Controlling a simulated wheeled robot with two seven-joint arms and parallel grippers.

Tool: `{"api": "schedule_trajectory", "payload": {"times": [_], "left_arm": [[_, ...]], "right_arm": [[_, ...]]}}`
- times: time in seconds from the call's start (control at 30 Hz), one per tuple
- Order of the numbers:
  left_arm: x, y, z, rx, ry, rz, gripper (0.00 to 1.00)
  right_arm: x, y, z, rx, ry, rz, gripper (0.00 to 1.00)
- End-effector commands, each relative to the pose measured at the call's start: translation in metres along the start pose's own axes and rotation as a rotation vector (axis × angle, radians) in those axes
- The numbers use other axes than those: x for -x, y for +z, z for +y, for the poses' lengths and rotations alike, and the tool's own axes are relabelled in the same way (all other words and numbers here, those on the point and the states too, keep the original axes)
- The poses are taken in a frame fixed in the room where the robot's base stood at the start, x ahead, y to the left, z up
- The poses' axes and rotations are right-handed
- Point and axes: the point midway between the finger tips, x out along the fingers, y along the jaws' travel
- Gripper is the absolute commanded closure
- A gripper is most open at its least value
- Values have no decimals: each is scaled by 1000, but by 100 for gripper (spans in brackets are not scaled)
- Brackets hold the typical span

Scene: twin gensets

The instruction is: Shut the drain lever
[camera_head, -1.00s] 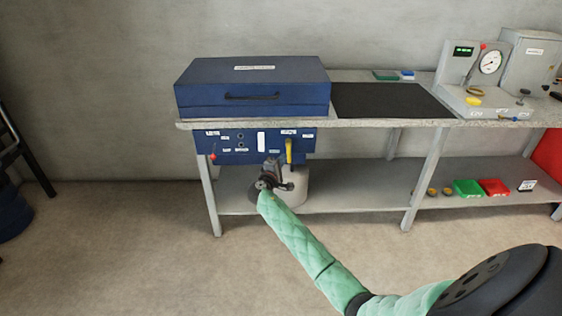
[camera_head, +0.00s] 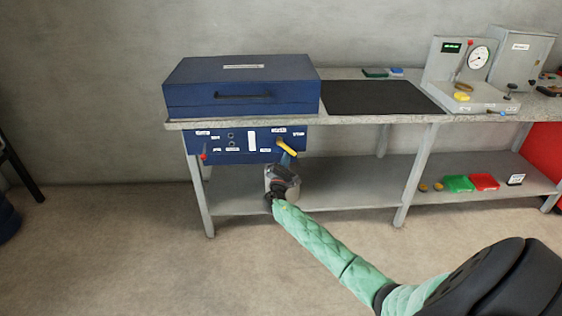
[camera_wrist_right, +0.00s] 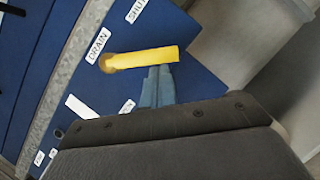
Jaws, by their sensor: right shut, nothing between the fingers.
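The yellow drain lever (camera_head: 288,148) is on the blue panel (camera_head: 218,143) below the bench top. It slants down to the right from its pivot, and the right wrist view shows it large (camera_wrist_right: 150,58). There the DRAIN label (camera_wrist_right: 98,46) is beside the pivot and the SHUT label (camera_wrist_right: 137,10) is farther up; a partly hidden label is below. My right gripper (camera_head: 287,158) is shut and empty, just under the lever. In the right wrist view its blue-grey fingertips (camera_wrist_right: 158,72) are against or very close to the lever's lower edge. My left gripper is out of view.
A blue case (camera_head: 240,88) with a dark handle stands on the bench above the panel. A red-tipped lever (camera_head: 204,156) is at the panel's left end. A pale round container (camera_head: 283,185) is behind my right wrist on the lower shelf. The floor in front is clear.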

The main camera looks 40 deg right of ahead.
Motion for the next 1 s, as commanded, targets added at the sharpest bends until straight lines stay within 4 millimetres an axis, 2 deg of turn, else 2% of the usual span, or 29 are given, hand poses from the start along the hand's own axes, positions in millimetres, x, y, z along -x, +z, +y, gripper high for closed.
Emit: {"api": "schedule_trajectory", "payload": {"times": [0.6, 1.0], "left_arm": [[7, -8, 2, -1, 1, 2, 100], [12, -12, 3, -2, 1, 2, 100]], "right_arm": [[-16, 34, -8, 495, 235, -2, 100], [-20, 43, -7, 653, 310, -1, 100]]}}
